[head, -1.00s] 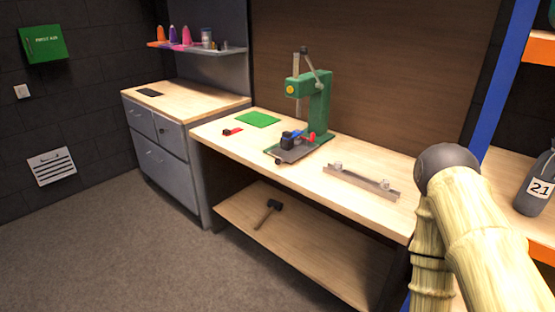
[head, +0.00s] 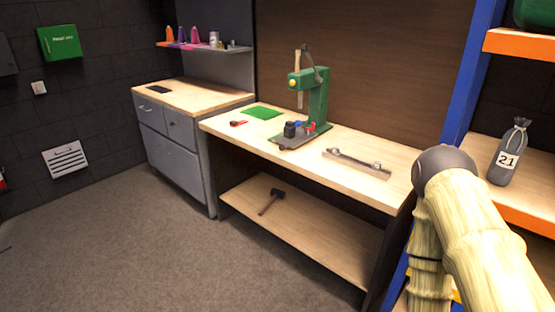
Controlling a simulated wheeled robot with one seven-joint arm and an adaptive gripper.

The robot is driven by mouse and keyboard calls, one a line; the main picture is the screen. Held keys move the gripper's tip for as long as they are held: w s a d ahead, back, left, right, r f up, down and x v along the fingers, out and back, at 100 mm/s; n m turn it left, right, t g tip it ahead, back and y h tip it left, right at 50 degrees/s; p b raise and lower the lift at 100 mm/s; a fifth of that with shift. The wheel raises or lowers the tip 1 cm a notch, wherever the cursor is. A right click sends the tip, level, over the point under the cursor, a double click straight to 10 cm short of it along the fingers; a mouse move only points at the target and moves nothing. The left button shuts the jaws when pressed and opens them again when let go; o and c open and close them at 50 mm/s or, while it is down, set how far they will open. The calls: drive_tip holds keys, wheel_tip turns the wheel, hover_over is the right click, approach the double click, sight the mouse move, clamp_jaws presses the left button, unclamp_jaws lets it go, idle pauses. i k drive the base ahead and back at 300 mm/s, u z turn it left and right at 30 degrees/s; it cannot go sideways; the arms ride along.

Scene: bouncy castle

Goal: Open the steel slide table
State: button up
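A long steel rail (head: 358,163) with two small upright fittings lies along the front right part of the wooden workbench (head: 350,188). A green press (head: 318,98) with a dark base stands behind it to the left. A grey steel cabinet (head: 172,160) with two small drawers and a larger front below stands left of the bench; its fronts look shut. I cannot tell for sure which of these the slide table is. My arm's pale links and dark joint fill the lower right, apart from the bench things in the picture. My gripper is not in view.
A blue-and-orange shelf rack (head: 459,105) with a grey bag marked 21 (head: 506,155) stands on the right. A hammer (head: 272,200) lies on the bench's lower shelf (head: 300,232). A green mat (head: 262,113) lies on the bench. The grey floor (head: 130,250) at the left is clear.

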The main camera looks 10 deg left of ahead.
sight(293, 139)
drive_tip(key=z, duration=0.05)
drive_tip(key=k, duration=0.7)
drive_tip(key=u, duration=1.15)
drive_tip(key=i, duration=0.8)
drive_tip(key=u, duration=0.6)
drive_tip(key=i, duration=0.85)
drive_tip(key=z, duration=0.9)
drive_tip(key=i, duration=0.65)
drive_tip(key=z, duration=0.8)
